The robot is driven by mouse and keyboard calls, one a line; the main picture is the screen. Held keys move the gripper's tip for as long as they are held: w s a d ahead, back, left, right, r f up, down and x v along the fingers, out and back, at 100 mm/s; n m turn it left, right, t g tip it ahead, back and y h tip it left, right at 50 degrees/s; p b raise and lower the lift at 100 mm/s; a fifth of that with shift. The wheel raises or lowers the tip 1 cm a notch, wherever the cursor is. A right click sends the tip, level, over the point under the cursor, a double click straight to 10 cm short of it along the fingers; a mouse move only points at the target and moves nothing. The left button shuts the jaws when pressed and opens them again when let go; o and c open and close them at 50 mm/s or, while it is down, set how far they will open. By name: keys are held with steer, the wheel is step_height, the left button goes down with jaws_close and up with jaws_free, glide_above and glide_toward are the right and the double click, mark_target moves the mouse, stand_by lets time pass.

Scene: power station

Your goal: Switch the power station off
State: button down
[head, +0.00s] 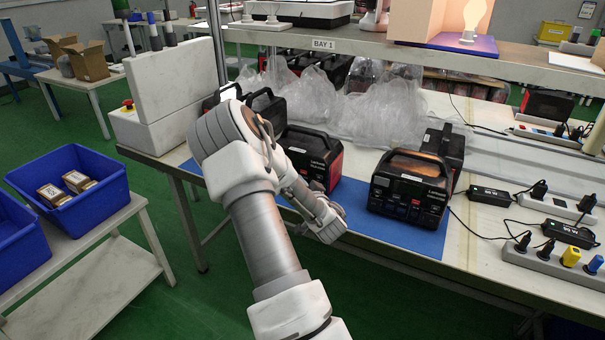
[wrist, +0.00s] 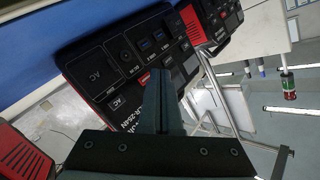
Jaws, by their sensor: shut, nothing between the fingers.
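Two black power stations with carry handles stand on a blue mat (head: 400,236) at the bench's front. The left power station (head: 312,158) has a red side and is partly behind my arm. The right power station (head: 410,188) faces forward, with ports and buttons low on its front. My gripper (head: 328,226) is low at the mat's front edge, between the two. In the wrist view my gripper (wrist: 166,88) has its fingers together and empty, over a tilted black front panel (wrist: 125,62) with AC sockets and USB ports. The fingers hide part of that panel.
More power stations (head: 452,150) and clear plastic wrap (head: 375,112) lie behind. Power strips (head: 545,262) and black adapters (head: 490,196) with cables are at right. A lit bulb (head: 474,14) stands on the shelf above. Blue bins (head: 70,180) are at left.

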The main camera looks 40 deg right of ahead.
steer(key=s+a+b, duration=0.1)
steer(key=s+a, duration=0.1)
steer(key=a, duration=0.3)
steer(key=shift+s+a, duration=0.15)
steer(key=shift+a, duration=0.15)
steer(key=shift+r, duration=0.1)
stand_by(0.8)
